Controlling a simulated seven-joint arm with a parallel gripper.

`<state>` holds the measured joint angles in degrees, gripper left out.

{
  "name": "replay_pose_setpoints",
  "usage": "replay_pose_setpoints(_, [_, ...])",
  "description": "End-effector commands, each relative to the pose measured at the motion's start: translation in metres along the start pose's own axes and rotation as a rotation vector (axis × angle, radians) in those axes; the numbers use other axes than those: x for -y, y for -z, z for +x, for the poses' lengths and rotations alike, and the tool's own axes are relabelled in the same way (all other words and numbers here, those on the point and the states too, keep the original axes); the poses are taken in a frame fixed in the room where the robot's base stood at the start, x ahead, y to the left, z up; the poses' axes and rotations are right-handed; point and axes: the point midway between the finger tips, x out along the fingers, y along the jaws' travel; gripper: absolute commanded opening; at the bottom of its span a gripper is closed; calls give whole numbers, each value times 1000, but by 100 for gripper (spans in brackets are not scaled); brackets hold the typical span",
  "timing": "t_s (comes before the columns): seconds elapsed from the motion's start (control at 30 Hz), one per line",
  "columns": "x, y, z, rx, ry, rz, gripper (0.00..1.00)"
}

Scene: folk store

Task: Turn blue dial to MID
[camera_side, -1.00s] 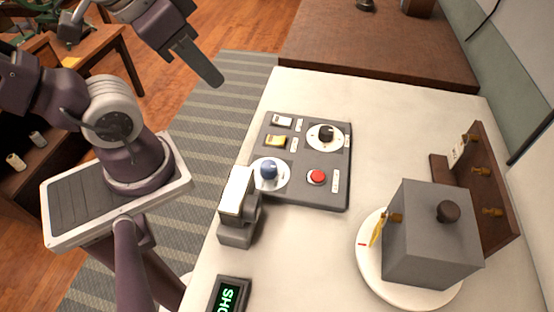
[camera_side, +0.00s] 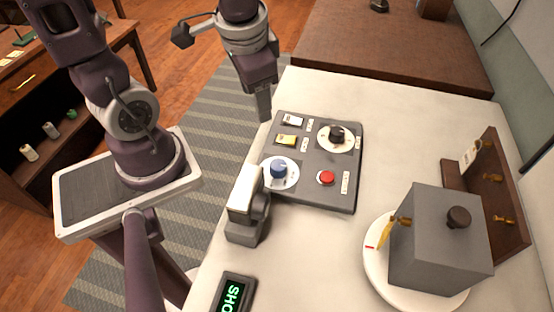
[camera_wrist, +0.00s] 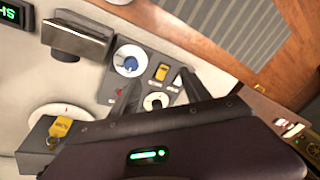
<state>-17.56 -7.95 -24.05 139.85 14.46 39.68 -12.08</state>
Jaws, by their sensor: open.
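The blue dial (camera_side: 279,170) sits on a white disc at the near left corner of a dark grey control panel (camera_side: 335,197). The blue dial also shows in the wrist view (camera_wrist: 130,64), with a dark mark on its white disc. The dial's label is too small to read. My gripper (camera_side: 264,112) points down near the panel's far left edge, above and apart from the blue dial. In the wrist view my gripper (camera_wrist: 160,90) has its two fingers apart with nothing held; they reach over the panel beside the dial.
The panel also bears a black dial (camera_side: 337,133), a red button (camera_side: 326,178), a yellow switch (camera_side: 286,140) and a white switch (camera_side: 293,120). A grey device (camera_side: 246,215) stands close to the blue dial. A grey box (camera_side: 435,240) on a white plate stands right.

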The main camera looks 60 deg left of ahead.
Motion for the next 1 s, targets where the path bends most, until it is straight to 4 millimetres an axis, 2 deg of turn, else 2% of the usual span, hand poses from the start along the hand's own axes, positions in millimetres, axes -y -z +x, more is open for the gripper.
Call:
replay_pose_setpoints(0.03, [-7, 2, 22, 63, -35, 30, 55])
replay_pose_setpoints(0.1, [-19, 6, 46, 108, -100, 66, 55])
replay_pose_setpoints(0.2, [-38, 9, 66, 137, -198, 94, 55])
replay_pose_setpoints(0.43, [-57, 9, 86, 147, -276, 111, 55])
replay_pose_setpoints(0.7, [-69, 1, 132, 148, -274, 110, 55])
replay_pose_setpoints(0.83, [-71, 0, 141, 147, -273, 108, 55])
replay_pose_setpoints(1.0, [-71, 0, 142, 145, -273, 107, 55])
